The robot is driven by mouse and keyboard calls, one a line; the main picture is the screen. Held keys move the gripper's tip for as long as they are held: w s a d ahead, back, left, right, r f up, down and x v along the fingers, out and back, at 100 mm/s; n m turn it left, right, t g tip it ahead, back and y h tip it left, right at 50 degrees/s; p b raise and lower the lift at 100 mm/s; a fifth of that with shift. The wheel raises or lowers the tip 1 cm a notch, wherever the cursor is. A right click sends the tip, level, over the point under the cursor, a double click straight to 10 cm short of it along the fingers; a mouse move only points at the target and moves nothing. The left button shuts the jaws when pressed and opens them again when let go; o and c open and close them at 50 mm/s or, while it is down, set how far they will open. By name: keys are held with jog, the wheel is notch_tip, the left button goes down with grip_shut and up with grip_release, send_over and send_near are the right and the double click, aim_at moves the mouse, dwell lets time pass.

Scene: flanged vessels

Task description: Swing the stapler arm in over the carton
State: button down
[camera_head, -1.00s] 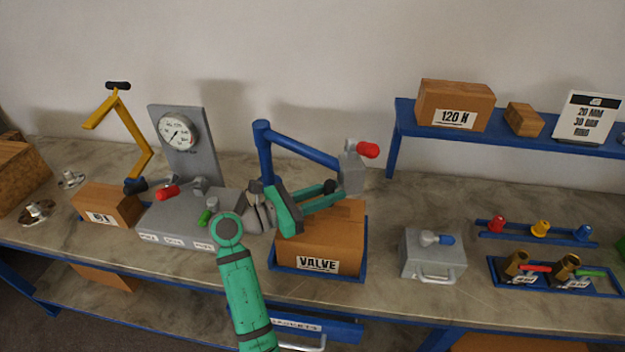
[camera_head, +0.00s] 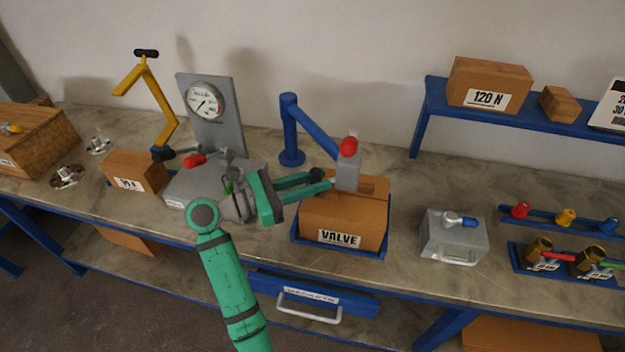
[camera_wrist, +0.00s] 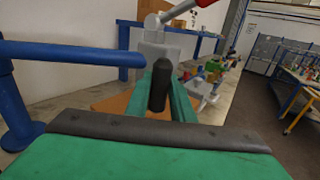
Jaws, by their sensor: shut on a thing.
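The stapler arm is a blue bar (camera_head: 317,134) on a blue post (camera_head: 289,130), with a grey head (camera_head: 348,173) and a red handle (camera_head: 348,147) pointing toward the head camera. The brown carton (camera_head: 343,217), labelled VALVE, sits in a blue tray (camera_head: 338,248). In the head view the grey head overlaps the carton's top; the height gap is unclear. My gripper (camera_head: 322,181) reaches in from the left, its green fingers shut on a black grip beside the head. In the wrist view this black grip (camera_wrist: 160,85) stands between the fingers, with the grey head (camera_wrist: 155,50) beyond.
A grey gauge stand (camera_head: 210,115), a yellow arm (camera_head: 150,90) and a small carton (camera_head: 135,172) stand left. A grey box with a handle (camera_head: 453,237) stands right of the carton. A blue shelf (camera_head: 540,122) is behind right. Bench between carton and grey box is clear.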

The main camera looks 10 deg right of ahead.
jog(key=shift+w+a, duration=0.1)
jog(key=shift+a, duration=0.1)
jog(key=c, duration=1.5)
grip_release()
jog(key=shift+c, duration=0.2)
jog(key=s+a, duration=0.1)
jog(key=a, duration=0.9)
jog(key=shift+s+a, duration=0.35)
jog(key=shift+w, duration=0.1)
